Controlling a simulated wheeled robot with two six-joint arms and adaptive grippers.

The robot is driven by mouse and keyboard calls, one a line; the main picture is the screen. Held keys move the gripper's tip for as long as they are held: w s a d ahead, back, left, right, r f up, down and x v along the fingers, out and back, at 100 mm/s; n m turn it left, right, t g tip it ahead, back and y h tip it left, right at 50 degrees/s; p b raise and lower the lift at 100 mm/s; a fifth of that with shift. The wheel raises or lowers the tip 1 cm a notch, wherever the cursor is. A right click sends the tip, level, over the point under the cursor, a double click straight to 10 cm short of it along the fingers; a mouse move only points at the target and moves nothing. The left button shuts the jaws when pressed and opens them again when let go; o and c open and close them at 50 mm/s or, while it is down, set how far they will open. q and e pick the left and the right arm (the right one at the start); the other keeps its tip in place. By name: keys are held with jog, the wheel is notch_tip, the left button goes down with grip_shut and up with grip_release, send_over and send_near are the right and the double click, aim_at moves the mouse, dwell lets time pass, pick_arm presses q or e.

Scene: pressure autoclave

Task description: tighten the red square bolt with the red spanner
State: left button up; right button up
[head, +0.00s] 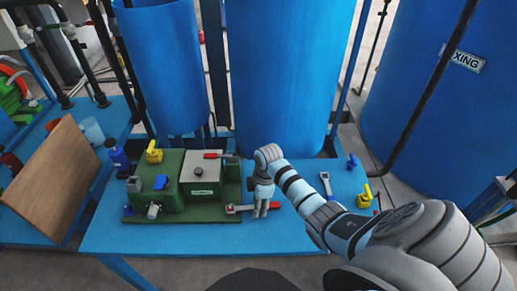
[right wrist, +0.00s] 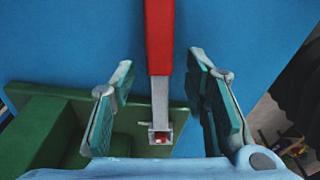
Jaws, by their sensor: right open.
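The red spanner (head: 238,208) lies at the right front of the green machine base, its grey head to the left. In the right wrist view its red handle (right wrist: 158,38) runs down to a square grey head. The red square bolt (right wrist: 160,138) shows inside that head, so the head appears to sit around it. My right gripper (head: 262,212) is low over the handle. In the right wrist view the fingers of this gripper (right wrist: 160,80) are apart, one on each side of the spanner, with gaps on both sides. My left gripper is not in view.
The green machine (head: 173,207) has a grey lid and a red lever (head: 215,156). A grey-and-blue spanner (head: 326,185), a yellow part (head: 364,197) and a blue part (head: 352,161) are on the right of the blue table (head: 200,240). Large blue tanks (head: 290,80) stand behind.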

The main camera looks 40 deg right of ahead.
notch_tip(320, 180, up, 12)
jog(key=d, duration=0.1)
jog(key=shift+s+d, duration=0.15)
jog(key=shift+s, duration=0.2)
jog(key=shift+f, duration=0.1)
